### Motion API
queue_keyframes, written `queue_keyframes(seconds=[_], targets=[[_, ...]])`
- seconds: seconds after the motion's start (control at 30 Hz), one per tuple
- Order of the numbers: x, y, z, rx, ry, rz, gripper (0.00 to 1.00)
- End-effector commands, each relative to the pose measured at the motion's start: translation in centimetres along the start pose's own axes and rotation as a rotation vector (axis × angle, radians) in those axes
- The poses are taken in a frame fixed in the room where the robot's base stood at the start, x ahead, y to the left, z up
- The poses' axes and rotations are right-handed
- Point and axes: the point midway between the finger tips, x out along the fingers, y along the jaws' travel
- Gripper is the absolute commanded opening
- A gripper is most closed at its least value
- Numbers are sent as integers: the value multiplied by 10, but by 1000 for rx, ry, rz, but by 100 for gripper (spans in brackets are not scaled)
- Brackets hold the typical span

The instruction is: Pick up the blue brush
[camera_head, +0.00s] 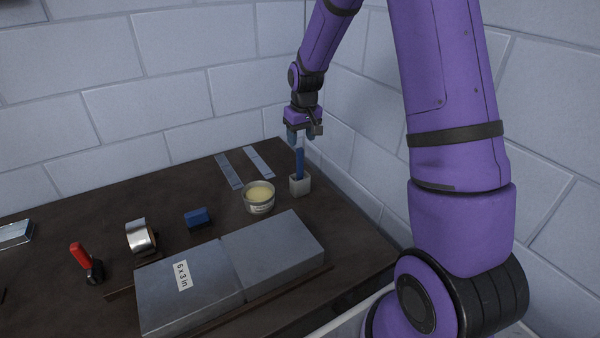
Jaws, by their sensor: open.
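The blue brush (300,164) stands upright in a small light grey square holder (300,186) near the right side of the dark table. Its blue handle points up, and its lower end is hidden inside the holder. My gripper (301,136) is open and points down just above the top of the brush. The fingers look close to the handle's tip, but I cannot tell whether they touch it or surround it.
A tin of yellowish paste (259,197) stands left of the holder. Grey metal duct pieces (270,248) lie in front. A blue block (198,218), a tape roll (140,237), a red-handled tool (80,256) and two flat strips (229,170) lie farther left. Walls rise behind and right.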

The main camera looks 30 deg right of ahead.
Motion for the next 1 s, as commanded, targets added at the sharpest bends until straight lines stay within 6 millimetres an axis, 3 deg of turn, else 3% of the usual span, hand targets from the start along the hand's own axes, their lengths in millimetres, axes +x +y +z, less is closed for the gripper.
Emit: queue_keyframes(seconds=[0.27,0.6,0.93,1.0], targets=[[21,0,1,0,-1,0,53],[64,-3,3,1,-1,0,53],[69,-3,3,0,1,0,53],[69,-3,3,0,1,0,37]])
